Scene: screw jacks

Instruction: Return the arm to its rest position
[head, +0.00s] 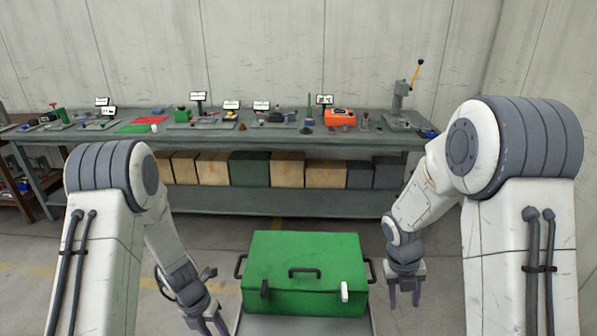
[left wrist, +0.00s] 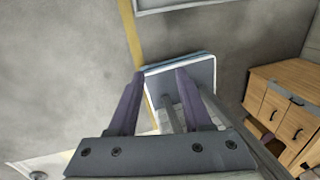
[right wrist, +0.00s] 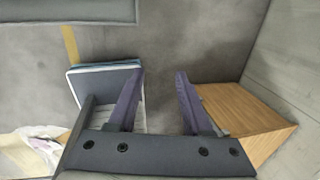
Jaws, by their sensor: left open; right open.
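My right gripper (head: 404,298) hangs pointing down beside the right side of the green box in the head view. In the right wrist view its two purple-grey fingers (right wrist: 160,76) are apart with nothing between them. My left gripper (head: 208,326) hangs low at the left of the green box, partly cut off by the bottom edge of the head view. In the left wrist view its fingers (left wrist: 160,74) are also apart and hold nothing. Both arms are bent, with the forearms hanging down in front of the workbench.
A green lidded box (head: 305,262) with dark handles sits on a grey platform between my grippers. Beyond open floor, a long grey workbench (head: 270,201) carries tools, small signs, an orange case (head: 340,117) and a lever press (head: 402,105).

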